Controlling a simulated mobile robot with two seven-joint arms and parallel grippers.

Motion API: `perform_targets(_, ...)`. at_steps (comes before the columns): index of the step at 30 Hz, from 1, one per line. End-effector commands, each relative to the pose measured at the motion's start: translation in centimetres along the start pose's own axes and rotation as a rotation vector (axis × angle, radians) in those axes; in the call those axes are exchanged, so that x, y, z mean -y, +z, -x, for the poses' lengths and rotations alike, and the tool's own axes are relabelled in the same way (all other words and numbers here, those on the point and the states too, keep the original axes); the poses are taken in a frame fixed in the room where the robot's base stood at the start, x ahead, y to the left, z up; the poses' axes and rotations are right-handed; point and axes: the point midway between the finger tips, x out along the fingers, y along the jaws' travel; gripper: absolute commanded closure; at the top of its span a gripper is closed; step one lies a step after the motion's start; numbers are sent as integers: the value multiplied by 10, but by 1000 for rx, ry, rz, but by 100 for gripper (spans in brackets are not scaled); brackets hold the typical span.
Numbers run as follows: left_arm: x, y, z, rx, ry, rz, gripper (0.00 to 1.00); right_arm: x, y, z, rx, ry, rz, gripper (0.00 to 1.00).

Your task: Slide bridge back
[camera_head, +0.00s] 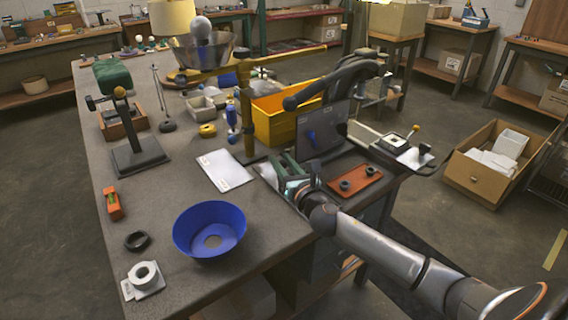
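A yellow horizontal bar (215,69) sits on an upright post (247,120) near the middle of the bench; it may be the bridge, but I cannot be sure. My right gripper (285,166) is low over the bench's right edge, near the foot of the post and in front of a dark upright panel (322,132). Its fingers are small and partly merge with what is behind them, so I cannot tell whether they are open or hold anything. My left gripper is not in view.
A white sheet (224,170) lies left of my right gripper. A yellow bin (285,112) stands behind it, and an orange tray (355,180) lies to its right. A blue bowl-like shade (209,229) is at the front.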

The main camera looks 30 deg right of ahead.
Motion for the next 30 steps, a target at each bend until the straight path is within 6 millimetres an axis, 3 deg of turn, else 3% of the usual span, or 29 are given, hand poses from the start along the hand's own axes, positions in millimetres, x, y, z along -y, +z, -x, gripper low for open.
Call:
perform_targets(1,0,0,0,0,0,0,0,0,1,0,2,0,-1,58)
perform_targets(6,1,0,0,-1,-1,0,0,0,0,0,0,0,-1,39)
perform_targets(17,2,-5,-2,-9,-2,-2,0,0,-1,6,-1,0,0,39)
perform_targets(30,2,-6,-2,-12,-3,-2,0,0,-2,77,-4,1,1,39)
